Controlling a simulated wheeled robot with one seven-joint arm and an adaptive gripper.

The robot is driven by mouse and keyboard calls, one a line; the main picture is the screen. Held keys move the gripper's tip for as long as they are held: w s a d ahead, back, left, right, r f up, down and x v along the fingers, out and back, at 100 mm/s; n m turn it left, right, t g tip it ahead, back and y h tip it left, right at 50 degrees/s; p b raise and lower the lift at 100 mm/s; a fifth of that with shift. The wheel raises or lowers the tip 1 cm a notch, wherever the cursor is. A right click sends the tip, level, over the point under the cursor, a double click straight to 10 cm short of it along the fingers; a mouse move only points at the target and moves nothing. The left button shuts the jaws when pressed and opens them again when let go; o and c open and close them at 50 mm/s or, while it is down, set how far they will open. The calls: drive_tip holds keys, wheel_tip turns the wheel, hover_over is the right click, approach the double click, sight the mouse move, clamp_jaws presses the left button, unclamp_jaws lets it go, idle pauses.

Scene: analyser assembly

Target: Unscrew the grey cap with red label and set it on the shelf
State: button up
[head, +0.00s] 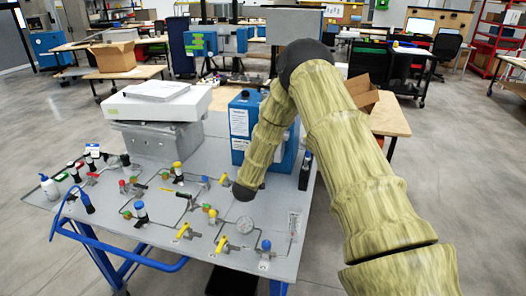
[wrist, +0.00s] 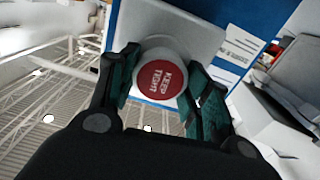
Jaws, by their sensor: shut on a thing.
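The grey cap (wrist: 159,54) shows in the wrist view, with a round red label reading "KEEP TIGHT" on its face. It sits against a pale grey surface beside a blue panel (wrist: 255,18). My gripper (wrist: 160,80) has its dark green-padded fingers on either side of the cap, shut on it. I cannot tell how far the cap is threaded. In the head view my arm reaches down in front of the blue box (head: 240,122) on the bench; the cap and gripper fingers are not visible there.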

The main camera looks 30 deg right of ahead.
drive_tip(key=n+p, duration=0.2)
drive_tip(key=n, duration=0.3)
drive_tip(key=o, duration=1)
drive_tip(key=shift+c, duration=0.2)
